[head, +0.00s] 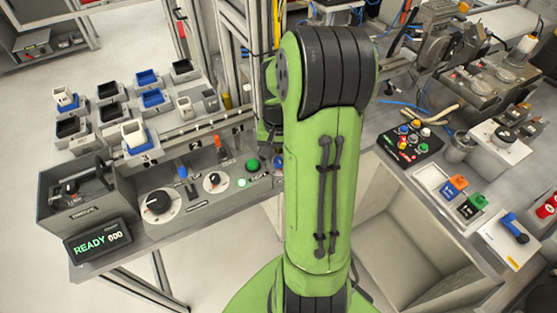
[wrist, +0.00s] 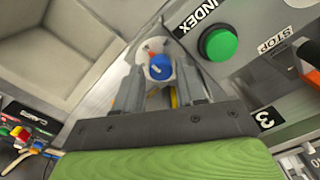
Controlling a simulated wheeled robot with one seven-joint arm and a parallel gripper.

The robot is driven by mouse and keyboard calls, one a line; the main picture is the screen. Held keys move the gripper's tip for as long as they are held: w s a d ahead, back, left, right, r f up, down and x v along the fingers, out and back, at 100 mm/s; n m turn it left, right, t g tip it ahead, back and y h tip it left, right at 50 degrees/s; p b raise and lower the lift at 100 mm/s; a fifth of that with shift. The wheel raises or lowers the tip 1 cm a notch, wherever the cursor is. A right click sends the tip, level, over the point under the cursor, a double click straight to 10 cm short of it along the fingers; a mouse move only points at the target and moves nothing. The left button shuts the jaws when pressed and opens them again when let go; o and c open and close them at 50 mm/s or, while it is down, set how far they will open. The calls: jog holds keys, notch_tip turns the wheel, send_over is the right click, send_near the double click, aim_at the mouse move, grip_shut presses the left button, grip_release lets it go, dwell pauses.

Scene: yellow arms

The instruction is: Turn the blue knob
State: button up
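In the wrist view a blue knob (wrist: 160,67) sits on a round white plate, which has a small red-orange mark beside the knob. My gripper (wrist: 159,76) is open, with one finger on each side of the knob in the picture. A gap shows between the knob and each finger; how far the tips stand above it is hard to tell.
A green button (wrist: 220,43) marked INDEX lies right of my gripper. In the head view, dials with black knobs (head: 160,203), a blue lever (head: 182,171) and a READY display (head: 97,240) are at left. A button box (head: 410,143) and a blue handle (head: 513,228) are at right.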

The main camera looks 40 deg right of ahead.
jog(key=shift+f, duration=0.55)
grip_shut()
jog(key=shift+r, duration=0.1)
jog(key=n, duration=0.5)
jog(key=shift+n+p, duration=0.3)
jog(key=shift+p, duration=0.05)
jog(key=n, duration=0.6)
jog(key=shift+d, duration=0.15)
jog(key=shift+n, duration=0.3)
